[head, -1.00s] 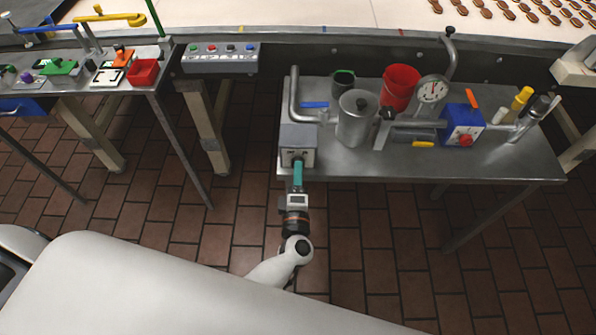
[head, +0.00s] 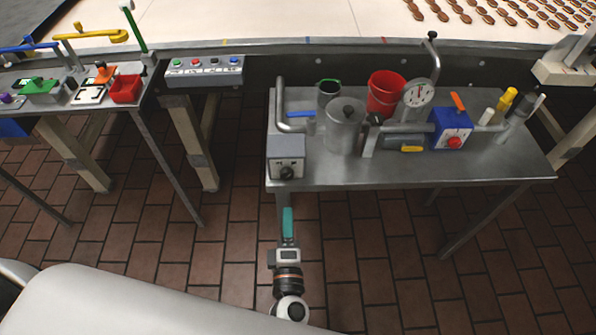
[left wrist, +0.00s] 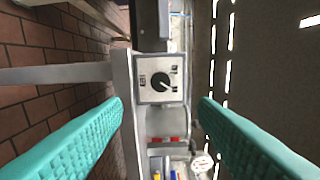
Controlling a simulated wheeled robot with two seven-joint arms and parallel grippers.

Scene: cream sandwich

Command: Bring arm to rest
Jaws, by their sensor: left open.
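My left gripper (head: 287,224) shows in the head view in front of the right-hand steel table (head: 360,172), below its front left corner and apart from it. In the left wrist view its two teal fingers (left wrist: 160,135) stand wide apart with nothing between them. Beyond the fingers is a grey control box (head: 286,150) with a black knob, at the table's front left corner; its knob face also shows in the left wrist view (left wrist: 160,82). My right gripper is in neither view.
The table holds a steel canister (head: 345,128), a red bucket (head: 386,92), a dial gauge (head: 418,93) and a blue box (head: 452,128). A second table with a red bin (head: 125,89) stands at left. A conveyor (head: 300,18) runs behind. The brick floor (head: 235,255) between is clear.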

